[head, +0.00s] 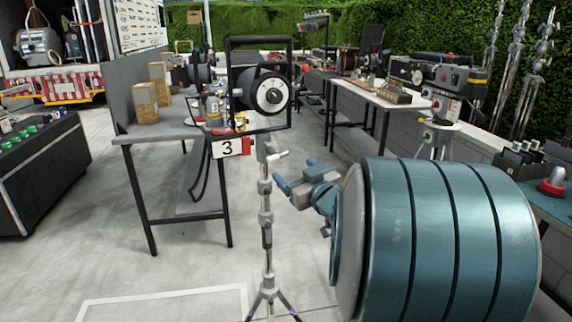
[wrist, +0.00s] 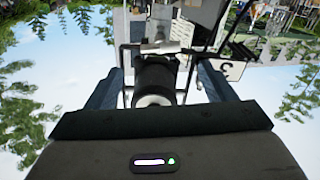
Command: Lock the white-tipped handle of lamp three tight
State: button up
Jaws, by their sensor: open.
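Lamp three (head: 262,92) is a black round lamp in a square yoke on a metal stand (head: 266,225), with a white "3" sign (head: 228,147) below it. The white-tipped handle (head: 280,155) sticks out sideways to the right from the stand's top. My gripper (head: 296,175) is open and empty, just right of and slightly below the handle, apart from it in the head view. The wrist view is upside down. There, a pale bar that looks like the handle (wrist: 157,48) lies across the space beyond my open fingers (wrist: 160,72), with the dark lamp behind it.
A grey table (head: 135,134) with wooden blocks stands behind left. A white-topped table (head: 385,95) with equipment stands behind right. A dark case (head: 40,165) is at far left. Metal stands (head: 515,70) rise at far right.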

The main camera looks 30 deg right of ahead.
jog(key=s, duration=0.3)
jog(key=shift+s, duration=0.3)
dwell(0.3)
